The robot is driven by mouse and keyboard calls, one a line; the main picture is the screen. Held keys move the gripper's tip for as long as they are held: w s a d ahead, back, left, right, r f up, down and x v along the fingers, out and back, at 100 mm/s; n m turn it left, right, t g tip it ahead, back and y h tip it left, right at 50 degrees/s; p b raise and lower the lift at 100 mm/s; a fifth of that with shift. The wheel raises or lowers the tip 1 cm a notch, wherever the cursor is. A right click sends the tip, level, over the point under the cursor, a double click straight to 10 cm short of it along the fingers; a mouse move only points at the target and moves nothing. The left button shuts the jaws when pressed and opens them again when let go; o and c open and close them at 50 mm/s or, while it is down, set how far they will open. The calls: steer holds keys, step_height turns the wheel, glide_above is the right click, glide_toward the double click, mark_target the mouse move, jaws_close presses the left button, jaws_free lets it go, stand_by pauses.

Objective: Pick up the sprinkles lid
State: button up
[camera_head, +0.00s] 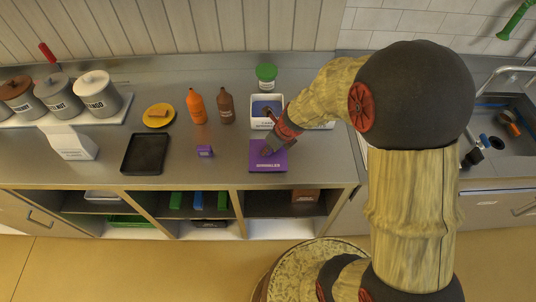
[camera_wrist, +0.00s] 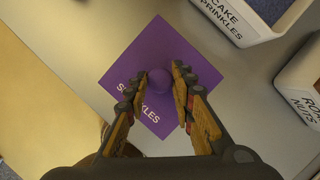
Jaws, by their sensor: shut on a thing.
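The sprinkles lid (camera_head: 275,163) is a flat purple square with white lettering and a round knob. It lies at the front of the counter, below the white tub in the head view. In the wrist view the lid (camera_wrist: 150,48) fills the middle, with its purple knob between my fingers. My gripper (camera_wrist: 157,78) is shut on this knob from above; it also shows in the head view (camera_head: 268,149). I cannot tell whether the lid touches the counter. My fingers hide part of its lettering.
A small purple box (camera_head: 205,151) and a black tray (camera_head: 145,153) lie left. The counter's front edge is close.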

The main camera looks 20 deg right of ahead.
jaws_close()
steer(key=shift+r, duration=0.15)
